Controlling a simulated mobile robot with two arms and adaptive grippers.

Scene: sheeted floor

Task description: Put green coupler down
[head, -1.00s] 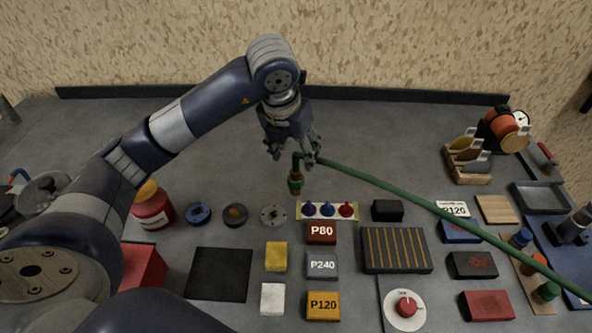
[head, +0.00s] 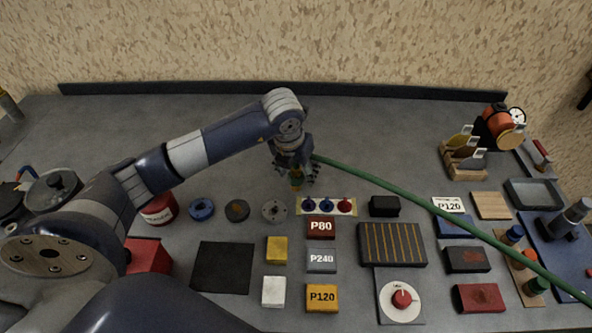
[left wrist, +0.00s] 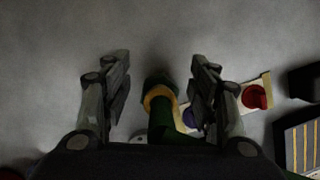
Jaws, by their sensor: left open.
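The green coupler (head: 296,179), with a brass-yellow ring, is at the end of a green hose (head: 400,190). My left gripper (head: 297,177) is open, with its fingers around the coupler near the back middle of the bench. In the left wrist view the coupler (left wrist: 160,98) is between the two spread fingers (left wrist: 160,90), with gaps on both sides. Whether its end touches the bench is hard to tell. My right gripper is not in view.
Round discs (head: 237,210) lie to the left, sanding blocks (head: 321,228) and a striped black pad (head: 392,245) in front. The bench behind is clear. The hose crosses the right side.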

